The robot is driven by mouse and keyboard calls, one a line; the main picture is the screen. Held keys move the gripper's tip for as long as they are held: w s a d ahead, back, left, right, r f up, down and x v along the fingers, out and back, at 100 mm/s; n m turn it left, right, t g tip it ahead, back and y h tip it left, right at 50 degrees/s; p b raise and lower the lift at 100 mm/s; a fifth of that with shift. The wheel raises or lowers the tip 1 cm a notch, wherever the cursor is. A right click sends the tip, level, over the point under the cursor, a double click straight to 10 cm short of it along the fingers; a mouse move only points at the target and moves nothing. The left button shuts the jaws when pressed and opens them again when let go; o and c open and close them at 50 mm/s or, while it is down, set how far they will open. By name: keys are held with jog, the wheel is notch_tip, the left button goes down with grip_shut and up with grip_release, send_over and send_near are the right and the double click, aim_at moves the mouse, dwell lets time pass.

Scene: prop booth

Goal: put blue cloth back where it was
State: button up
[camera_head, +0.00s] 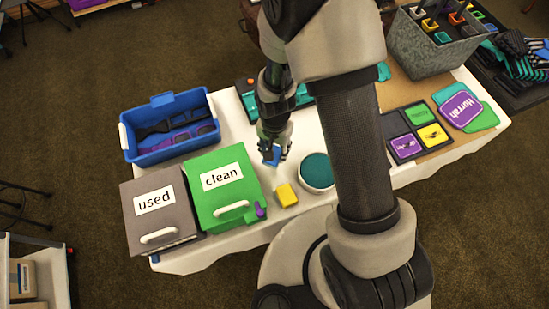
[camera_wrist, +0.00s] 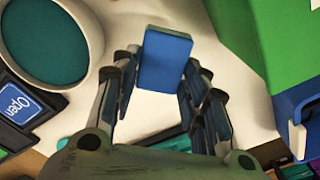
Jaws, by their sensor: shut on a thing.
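The blue cloth (camera_head: 271,157) looks like a small folded blue block. My gripper (camera_head: 273,148) is shut on it and holds it over the white table, between the green box and the round white bowl. In the wrist view the cloth (camera_wrist: 165,60) sits between the two fingers of my gripper (camera_wrist: 161,78). Whether the cloth touches the table is hard to tell. A yellow block (camera_head: 286,195), perhaps a folded cloth or sponge, lies on the table in front of it. The green box labelled "clean" (camera_head: 221,178) and the grey box labelled "used" (camera_head: 156,201) stand left, both lidded.
The white bowl with a teal inside (camera_head: 317,172) stands right of my gripper; it also shows in the wrist view (camera_wrist: 95,30). A blue crate (camera_head: 165,154) holds dark and purple items. A card tray (camera_head: 405,152) and a grey bin (camera_head: 413,58) are at right. My arm hides mid-table.

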jog(key=shift+f+b, duration=0.75)
jog(key=shift+f, duration=1.95)
jog(key=shift+f, duration=0.15)
jog(key=o, duration=1)
